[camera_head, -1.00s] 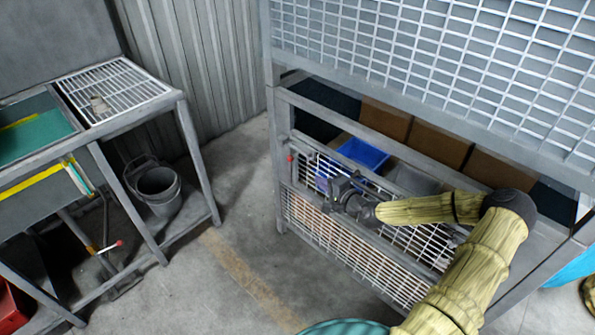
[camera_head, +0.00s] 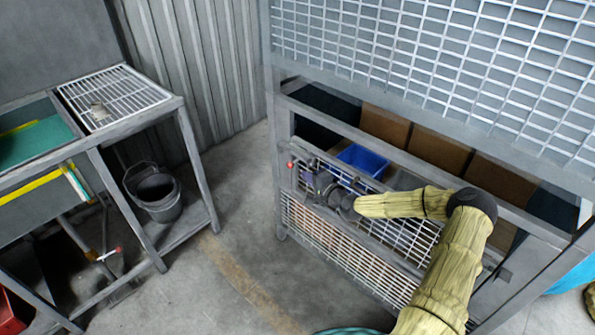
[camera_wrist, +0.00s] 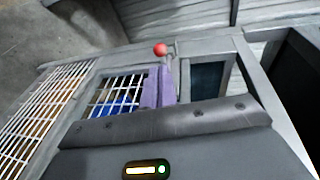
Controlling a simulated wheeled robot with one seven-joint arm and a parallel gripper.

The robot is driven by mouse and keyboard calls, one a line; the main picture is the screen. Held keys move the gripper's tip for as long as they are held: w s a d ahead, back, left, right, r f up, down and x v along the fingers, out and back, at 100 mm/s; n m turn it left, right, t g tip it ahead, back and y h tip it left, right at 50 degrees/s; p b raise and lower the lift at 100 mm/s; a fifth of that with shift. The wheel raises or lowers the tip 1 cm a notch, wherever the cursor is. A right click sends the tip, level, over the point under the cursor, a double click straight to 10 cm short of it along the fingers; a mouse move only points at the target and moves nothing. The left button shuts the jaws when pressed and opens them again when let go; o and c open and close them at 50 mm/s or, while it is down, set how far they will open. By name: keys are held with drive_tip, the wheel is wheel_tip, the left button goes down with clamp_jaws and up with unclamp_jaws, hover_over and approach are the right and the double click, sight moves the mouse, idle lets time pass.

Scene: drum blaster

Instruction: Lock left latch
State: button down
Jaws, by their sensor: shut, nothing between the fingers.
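The left latch (camera_head: 290,164) shows as a small red knob at the left end of the cage's mesh gate (camera_head: 340,241). In the wrist view the red knob (camera_wrist: 160,49) stands on a thin grey stem just past my fingertips. My gripper (camera_head: 309,169) is at the gate's upper left corner, a little right of the knob. In the wrist view its purple fingers (camera_wrist: 159,85) are together and empty, pointing at the knob's stem. Whether they touch the stem I cannot tell. The latch's lower part is partly hidden by the fingers.
Behind the gate are a blue bin (camera_head: 364,159) and several brown boxes (camera_head: 438,148). A frame rail (camera_head: 390,145) runs above the gate. A workbench (camera_head: 110,140) with a black bucket (camera_head: 156,193) stands at left. The floor between (camera_head: 235,235) is clear.

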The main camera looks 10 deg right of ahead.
sight(289, 165)
drive_tip(key=x, duration=0.6)
drive_tip(key=shift+w+a+f+b, duration=0.1)
drive_tip(key=shift+w+a+b, duration=0.1)
drive_tip(key=shift+w+b, duration=0.15)
drive_tip(key=shift+w+a+b, duration=0.95)
drive_tip(key=shift+w, duration=0.25)
drive_tip(key=shift+r, duration=0.25)
drive_tip(key=shift+r, duration=0.1)
